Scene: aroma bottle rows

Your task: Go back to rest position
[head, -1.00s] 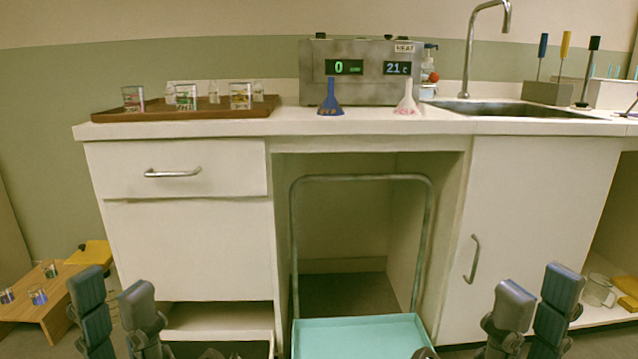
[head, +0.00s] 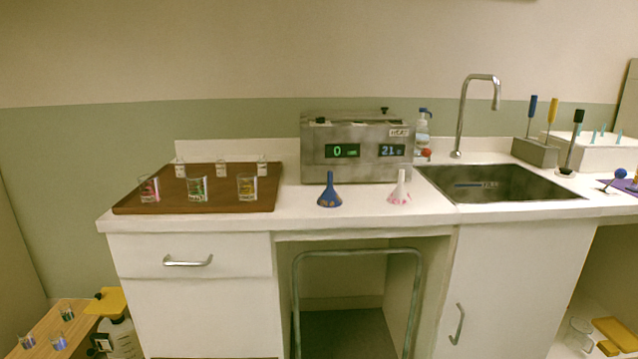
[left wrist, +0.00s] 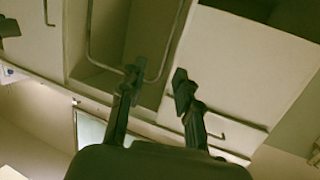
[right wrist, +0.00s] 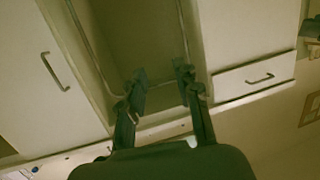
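My left gripper (left wrist: 157,85) shows in the left wrist view. Its two fingers are apart with nothing between them, in front of the cabinet's open bay. My right gripper (right wrist: 161,82) shows in the right wrist view, also with fingers apart and empty, before the same bay. Neither gripper shows in the head view. On the counter in the head view, a brown tray (head: 222,204) holds several glass beakers and small jars. A blue funnel (head: 329,191) and a white-pink funnel (head: 400,189) stand in front of a grey heater (head: 357,147).
The counter has a sink (head: 497,183) with a faucet (head: 461,120) at right. A grey tool block (head: 534,152) stands behind it. A metal cart handle (head: 357,250) rises in the bay. A wooden bench (head: 44,326) with beakers is at lower left.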

